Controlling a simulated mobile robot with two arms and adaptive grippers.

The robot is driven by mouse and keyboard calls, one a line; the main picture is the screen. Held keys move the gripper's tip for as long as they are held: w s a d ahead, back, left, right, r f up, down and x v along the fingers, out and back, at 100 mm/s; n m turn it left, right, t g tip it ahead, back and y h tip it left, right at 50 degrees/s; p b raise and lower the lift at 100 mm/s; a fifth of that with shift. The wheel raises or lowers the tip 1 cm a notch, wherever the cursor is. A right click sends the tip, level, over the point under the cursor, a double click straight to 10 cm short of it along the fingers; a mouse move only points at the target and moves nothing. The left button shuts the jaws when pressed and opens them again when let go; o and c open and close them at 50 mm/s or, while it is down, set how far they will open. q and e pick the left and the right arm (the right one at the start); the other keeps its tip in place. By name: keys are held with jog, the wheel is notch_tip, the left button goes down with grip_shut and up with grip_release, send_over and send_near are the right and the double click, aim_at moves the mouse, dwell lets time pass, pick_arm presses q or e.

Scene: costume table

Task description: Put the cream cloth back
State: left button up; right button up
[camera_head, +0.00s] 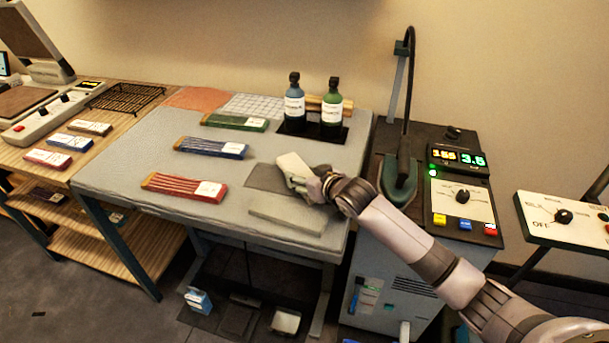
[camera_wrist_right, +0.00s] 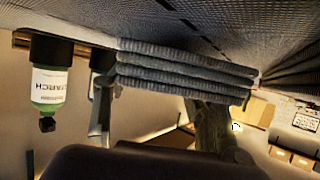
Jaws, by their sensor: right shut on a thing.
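The cream cloth (camera_head: 294,168), folded into a small thick pad, is at the right part of the grey-topped table, over or on a dark grey mat (camera_head: 264,179). My right gripper (camera_head: 314,184) is shut on its right side. In the right wrist view, which looks upside down, the cloth's stacked layers (camera_wrist_right: 185,72) look grey in shadow, close to the table surface. I cannot tell if the cloth touches the mat. My left gripper is out of view.
A pale flat pad (camera_head: 287,214) lies at the table's front edge. A blue bottle (camera_head: 294,105) and a green bottle (camera_head: 331,108) stand behind the cloth. Red (camera_head: 184,187), blue (camera_head: 211,148) and green (camera_head: 235,122) bundles lie left. An iron (camera_head: 399,176) stands right.

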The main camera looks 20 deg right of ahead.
jog(key=shift+s+f, duration=0.2)
jog(key=shift+f, duration=0.3)
jog(key=o, duration=1.1)
jog(key=shift+s+a+f, duration=0.1)
jog(key=shift+f, duration=0.2)
jog(key=shift+o, duration=0.2)
jog(key=shift+r, duration=0.65)
jog(key=v, duration=1.2)
jog(key=shift+w+d+r, duration=0.2)
jog(key=shift+w+r, duration=0.05)
jog(key=shift+r, duration=0.05)
